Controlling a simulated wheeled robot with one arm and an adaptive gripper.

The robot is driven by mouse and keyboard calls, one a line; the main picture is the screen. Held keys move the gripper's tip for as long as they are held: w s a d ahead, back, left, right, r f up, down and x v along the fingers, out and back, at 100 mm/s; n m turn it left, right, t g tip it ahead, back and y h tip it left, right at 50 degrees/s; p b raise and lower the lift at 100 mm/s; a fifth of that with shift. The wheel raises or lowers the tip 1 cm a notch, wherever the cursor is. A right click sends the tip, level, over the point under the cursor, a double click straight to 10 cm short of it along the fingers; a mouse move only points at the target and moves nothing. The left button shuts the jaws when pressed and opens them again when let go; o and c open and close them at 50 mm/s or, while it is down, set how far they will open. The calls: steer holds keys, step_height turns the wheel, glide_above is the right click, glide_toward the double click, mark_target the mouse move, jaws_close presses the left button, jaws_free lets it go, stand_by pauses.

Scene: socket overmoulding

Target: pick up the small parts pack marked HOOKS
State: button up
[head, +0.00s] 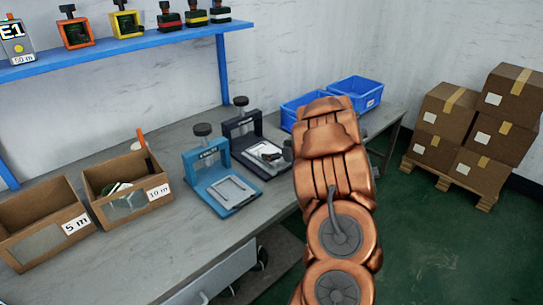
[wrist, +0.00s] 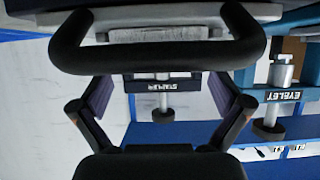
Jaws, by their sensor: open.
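No pack with a readable HOOKS mark shows in either view. A small pale and dark item (head: 267,152) lies on the base of the dark press in the head view; its marking is too small to read. My gripper (wrist: 160,97) is open and empty in the wrist view, its two fingers spread apart. It faces the dark press marked STAPLER (wrist: 163,83), which appears upside down behind the fingers. In the head view my arm hides most of the gripper.
A blue press (head: 215,180) stands left of the dark press (head: 243,128). Cardboard bins marked 5 m (head: 43,223) and 10 m (head: 125,188) stand at the bench's left. Blue crates (head: 357,91) stand at its far end. A blue shelf (head: 110,50) runs above. Stacked boxes (head: 478,120) stand right.

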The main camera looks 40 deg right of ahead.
mark_target(270, 151)
steer(key=shift+x, duration=1.55)
